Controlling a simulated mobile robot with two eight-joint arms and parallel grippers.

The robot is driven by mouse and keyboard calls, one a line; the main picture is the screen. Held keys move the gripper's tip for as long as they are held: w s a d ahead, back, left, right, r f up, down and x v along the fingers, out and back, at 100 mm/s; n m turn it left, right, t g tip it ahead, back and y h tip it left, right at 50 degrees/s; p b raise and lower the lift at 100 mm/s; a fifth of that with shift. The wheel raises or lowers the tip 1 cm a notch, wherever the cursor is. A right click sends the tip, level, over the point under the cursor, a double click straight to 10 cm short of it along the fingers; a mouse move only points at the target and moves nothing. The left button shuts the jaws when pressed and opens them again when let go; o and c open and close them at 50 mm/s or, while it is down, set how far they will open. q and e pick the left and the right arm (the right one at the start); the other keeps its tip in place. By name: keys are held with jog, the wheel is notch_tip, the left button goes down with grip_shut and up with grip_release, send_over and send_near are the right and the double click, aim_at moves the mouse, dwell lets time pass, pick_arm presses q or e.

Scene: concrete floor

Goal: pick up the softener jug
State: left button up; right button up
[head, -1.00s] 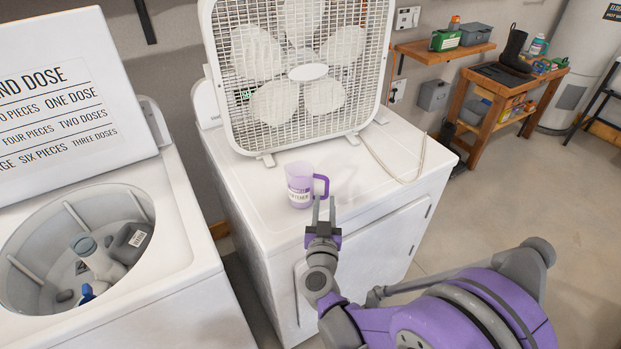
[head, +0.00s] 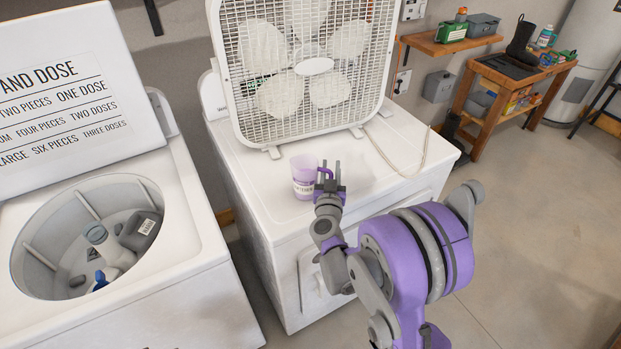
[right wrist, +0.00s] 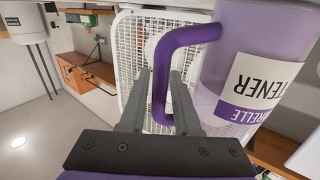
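The softener jug (head: 303,180), pale purple with a white label and a darker purple handle, stands upright on the white dryer top (head: 372,172) in front of the box fan. My right gripper (head: 330,167) is at the jug's right side, by the handle. In the right wrist view the jug body (right wrist: 257,60) fills the upper right. Its handle (right wrist: 165,72) passes between and beyond the open fingers (right wrist: 163,85). I cannot tell whether the fingers touch the handle. My left gripper is not in view.
The box fan (head: 300,65) stands at the back of the dryer, its cord (head: 400,177) lying to the right. An open washer (head: 195,200) with bottles inside is at the left. A wooden bench (head: 520,85) stands at the back right.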

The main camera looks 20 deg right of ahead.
jog(key=shift+s, duration=0.2)
jog(key=shift+c, duration=0.7)
grip_shut()
dwell(0.5)
